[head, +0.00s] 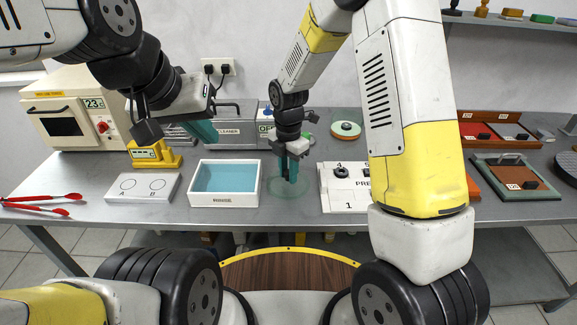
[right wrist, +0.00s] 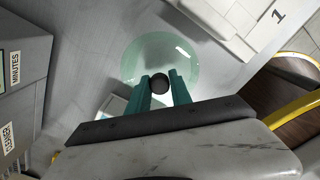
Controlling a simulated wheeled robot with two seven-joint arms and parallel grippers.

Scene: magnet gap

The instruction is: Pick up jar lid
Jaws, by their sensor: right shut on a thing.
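The jar lid (head: 277,188) is a clear, greenish glass disc with a dark round knob, at the front of the bench between the blue tray and the numbered white panel. It also shows in the right wrist view (right wrist: 133,62), with its knob between the fingers. My right gripper (head: 290,177) points down over the lid and is shut on its knob. I cannot tell whether the lid touches the bench. My left gripper (head: 203,132) hangs over the back of the bench, away from the lid; its finger gap is not clear.
A white tray with a blue floor (head: 225,206) stands left of the lid. The numbered white panel (head: 341,202) stands close on its right. Red tongs (head: 40,205) lie far left.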

